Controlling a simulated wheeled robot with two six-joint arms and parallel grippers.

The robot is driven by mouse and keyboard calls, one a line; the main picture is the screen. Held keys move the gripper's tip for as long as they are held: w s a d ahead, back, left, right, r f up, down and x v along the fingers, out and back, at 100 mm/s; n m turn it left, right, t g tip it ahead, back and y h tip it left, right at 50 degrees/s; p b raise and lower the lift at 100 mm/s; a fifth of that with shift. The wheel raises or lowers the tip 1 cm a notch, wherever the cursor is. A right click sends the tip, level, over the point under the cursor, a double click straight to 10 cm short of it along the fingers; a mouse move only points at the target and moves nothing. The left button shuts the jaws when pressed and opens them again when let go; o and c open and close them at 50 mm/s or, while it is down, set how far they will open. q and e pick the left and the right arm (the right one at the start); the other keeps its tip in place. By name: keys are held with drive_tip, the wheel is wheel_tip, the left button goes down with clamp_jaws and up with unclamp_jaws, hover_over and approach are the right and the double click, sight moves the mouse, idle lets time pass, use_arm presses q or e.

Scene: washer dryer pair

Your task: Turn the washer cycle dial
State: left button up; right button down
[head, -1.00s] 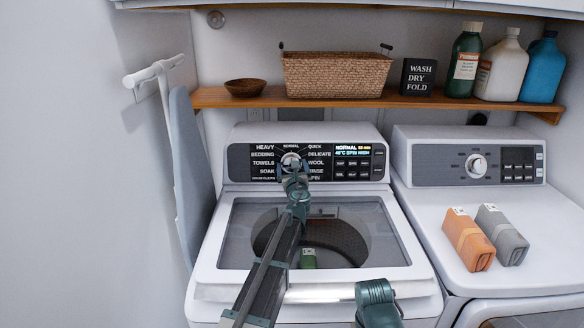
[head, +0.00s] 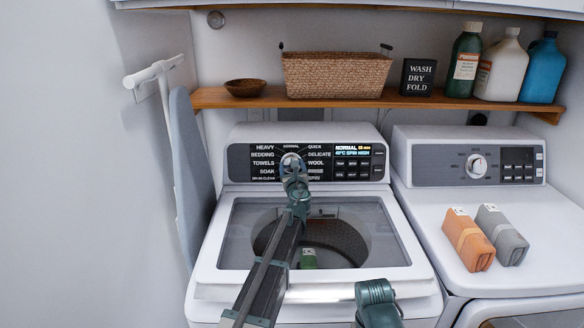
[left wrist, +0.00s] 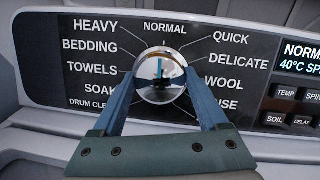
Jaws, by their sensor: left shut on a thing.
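The washer cycle dial (head: 291,160) is a round, shiny silver knob on the black control panel (head: 240,165) of the left machine. In the left wrist view the dial (left wrist: 160,75) is ringed by printed cycle names, with NORMAL at the top. A blue streak on its face stands near upright; I cannot tell whether it is a pointer or a reflection. My left gripper (left wrist: 160,82) is shut on the dial, one blue finger on each side. In the head view the left gripper (head: 292,168) covers the dial's lower part.
The washer lid (head: 385,225) is under my left arm; a green item (head: 308,258) shows in the drum. The lit display (head: 352,149) reads NORMAL. The dryer (head: 410,200) on the right carries orange (head: 467,240) and grey (head: 503,236) bundles. A wooden shelf (head: 225,98) runs above.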

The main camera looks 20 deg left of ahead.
use_arm(q)
drive_tip(key=n+g+y+p, duration=0.1)
drive_tip(key=n, duration=0.4)
drive_tip(key=shift+w+r, duration=0.1)
drive_tip(key=shift+r, duration=0.05)
drive_tip(key=n+g+p, duration=0.1)
drive_tip(key=n, duration=0.1)
drive_tip(key=n+y+p, duration=0.1)
drive_tip(key=n, duration=0.2)
drive_tip(key=shift+r+g, duration=0.1)
drive_tip(key=shift+g, duration=0.3)
drive_tip(key=n+g+p, duration=0.1)
drive_tip(key=n+p, duration=0.1)
drive_tip(key=n, duration=0.3)
drive_tip(key=shift+p, duration=0.4)
drive_tip(key=shift+n+g+h+p, duration=0.45)
drive_tip(key=shift+n+p, duration=0.4)
drive_tip(key=shift+n, duration=0.95)
drive_tip(key=o, duration=1.3)
drive_tip(key=shift+c, duration=0.2)
